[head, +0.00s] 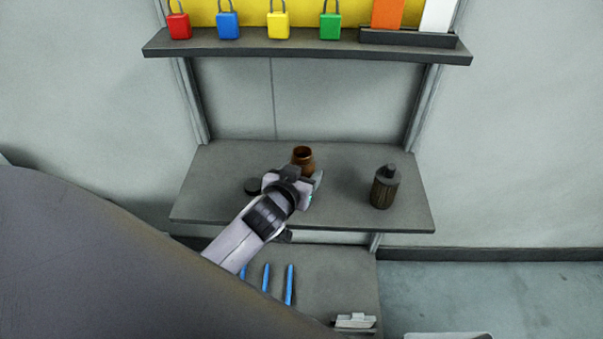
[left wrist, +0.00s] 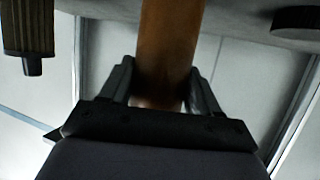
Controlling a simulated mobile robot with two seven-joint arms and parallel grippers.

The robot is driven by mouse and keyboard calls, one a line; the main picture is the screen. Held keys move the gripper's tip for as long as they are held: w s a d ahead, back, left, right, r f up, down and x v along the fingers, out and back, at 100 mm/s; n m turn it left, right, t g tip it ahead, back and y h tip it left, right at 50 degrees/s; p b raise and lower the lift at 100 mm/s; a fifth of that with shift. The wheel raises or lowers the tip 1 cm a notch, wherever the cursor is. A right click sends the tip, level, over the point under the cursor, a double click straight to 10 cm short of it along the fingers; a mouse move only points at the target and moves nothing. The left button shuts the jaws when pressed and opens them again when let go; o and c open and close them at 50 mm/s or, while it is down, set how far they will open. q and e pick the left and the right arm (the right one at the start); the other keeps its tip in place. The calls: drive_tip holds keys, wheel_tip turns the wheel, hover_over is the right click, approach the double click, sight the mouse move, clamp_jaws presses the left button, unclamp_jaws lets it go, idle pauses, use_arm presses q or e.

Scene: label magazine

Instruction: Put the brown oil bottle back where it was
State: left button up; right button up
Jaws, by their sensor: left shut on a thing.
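The brown oil bottle (head: 303,157) shows at the middle of the grey shelf (head: 345,217) in the head view, just beyond my left gripper (head: 304,178), which partly hides it. Its rim shows at the top and it looks upright. In the left wrist view the brown bottle (left wrist: 168,45) stands between the two fingers of my left gripper (left wrist: 160,88), which is shut on it. Its far end is cut off by the picture edge. I cannot tell whether its base touches the shelf. My right gripper is not in view.
A dark bottle with a brown lower part (head: 384,190) stands right on the shelf. Above, an upper shelf (head: 300,48) holds coloured padlocks. Below are blue tools (head: 289,284). The shelf's back right is clear.

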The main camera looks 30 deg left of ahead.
use_arm(q)
drive_tip(key=shift+f, duration=0.1)
drive_tip(key=o, duration=1.3)
drive_tip(key=shift+r, duration=0.25)
drive_tip(key=shift+s, duration=0.3)
drive_tip(key=v, duration=1.1)
drive_tip(key=s+d+f+m+g+h, duration=0.1)
drive_tip(key=s+f, duration=0.2)
drive_tip(key=f, duration=0.2)
drive_tip(key=s+d+f+m+g+h, duration=0.1)
drive_tip(key=s+f, duration=0.3)
drive_tip(key=f, duration=0.1)
drive_tip(key=s+d+f+m+h, duration=0.1)
drive_tip(key=s+f+m+h, duration=0.1)
drive_tip(key=f, duration=0.4)
drive_tip(key=shift+s+f+g, duration=0.1)
drive_tip(key=shift+s+g, duration=0.3)
drive_tip(key=shift+s, duration=0.3)
